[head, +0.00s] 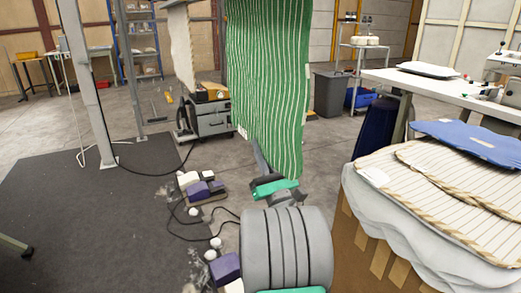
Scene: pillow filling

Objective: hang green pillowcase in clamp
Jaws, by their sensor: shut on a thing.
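The green pillowcase (268,75), with pale vertical stripes, hangs upright in the middle of the head view. Its top runs out of the picture, so what holds it there does not show. My grey arm with green bands rises from the bottom and passes behind the lower part of the cloth. My gripper is hidden by the cloth or above the picture edge. I cannot make out a clamp in this view.
A grey post (88,85) stands on the dark mat (75,215) at the left. Dark and white devices with cables (205,188) lie on the floor by my arm. At the right, striped pillowcases (425,190) and a blue one (475,142) lie stacked beside a white table (440,85).

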